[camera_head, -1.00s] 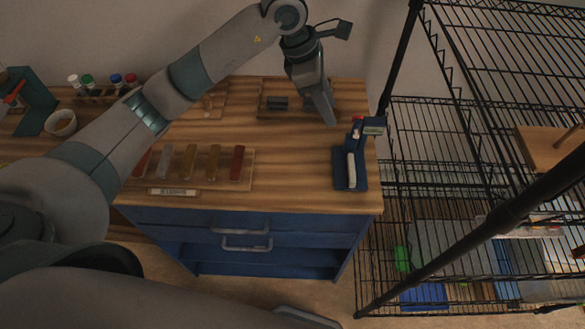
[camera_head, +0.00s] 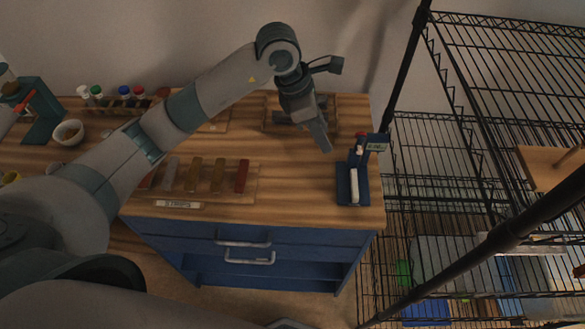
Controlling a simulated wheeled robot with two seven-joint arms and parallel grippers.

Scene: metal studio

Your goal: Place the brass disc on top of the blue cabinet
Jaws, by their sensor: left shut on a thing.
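The blue cabinet (camera_head: 225,231) has a wooden top (camera_head: 295,180) and two grey handles on its front. My left gripper (camera_head: 327,148) points down over the right part of that top, just left of a blue stand. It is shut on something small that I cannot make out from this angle. I cannot pick out the brass disc anywhere. My right gripper is not in view.
The blue stand (camera_head: 344,190) with a small display is at the top's right edge. A tray of coloured bars (camera_head: 230,194) lies at the left, a wooden tray (camera_head: 272,118) behind the gripper. Black wire shelving (camera_head: 470,145) rises at the right.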

